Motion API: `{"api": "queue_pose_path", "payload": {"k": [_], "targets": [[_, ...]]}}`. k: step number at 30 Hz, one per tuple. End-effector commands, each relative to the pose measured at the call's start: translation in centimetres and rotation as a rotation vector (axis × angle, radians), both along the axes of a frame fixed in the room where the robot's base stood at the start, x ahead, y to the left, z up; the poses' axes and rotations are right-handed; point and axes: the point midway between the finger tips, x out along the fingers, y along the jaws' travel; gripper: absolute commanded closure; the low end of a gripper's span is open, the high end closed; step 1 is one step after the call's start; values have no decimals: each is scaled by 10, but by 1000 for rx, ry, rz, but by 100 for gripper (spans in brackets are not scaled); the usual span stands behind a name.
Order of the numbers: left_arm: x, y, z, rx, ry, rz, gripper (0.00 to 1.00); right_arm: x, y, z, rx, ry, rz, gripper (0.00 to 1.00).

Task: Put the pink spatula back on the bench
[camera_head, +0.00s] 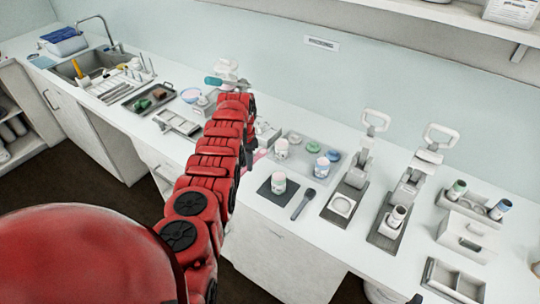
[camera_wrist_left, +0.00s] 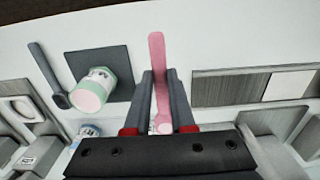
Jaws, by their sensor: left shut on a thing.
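The pink spatula (camera_wrist_left: 157,50) is between the two dark fingers of my left gripper (camera_wrist_left: 159,85), which is shut on it. In the left wrist view its handle sticks out past the fingertips over the white bench (camera_wrist_left: 210,45). In the head view only a small pink piece of the spatula (camera_head: 260,155) shows beside my red left arm, near the bench's front edge. My left gripper (camera_head: 248,160) is mostly hidden there by the arm. I cannot tell whether the spatula touches the bench (camera_head: 325,238). My right gripper does not clearly show.
A jar (camera_head: 278,183) stands on a dark mat (camera_head: 264,189), with a dark spatula (camera_head: 303,204) to its right. Behind them is a grey tray (camera_head: 304,172) with jars and lids. Two presses (camera_head: 360,165) stand further right. A dish rack (camera_head: 118,85) and sink are far left.

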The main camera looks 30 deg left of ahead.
Motion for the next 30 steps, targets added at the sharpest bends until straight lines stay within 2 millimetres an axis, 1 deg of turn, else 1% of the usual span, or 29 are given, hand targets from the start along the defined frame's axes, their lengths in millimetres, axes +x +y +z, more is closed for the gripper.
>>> {"api": "queue_pose_path", "payload": {"k": [1,5,16,20,30], "targets": [[-2,4,-3,0,-2,6,100,0,0,0,0,0,0,0],[-1,4,-12,1,-4,6,100,0,0,-9,0,0,0,0],[-1,3,-48,1,-5,5,100,0,0,-44,0,0,0,0],[-1,3,-52,1,-5,4,100,0,0,-48,0,0,0,0],[-1,3,-51,1,-5,5,100,0,0,-47,0,0,0,0]]}}
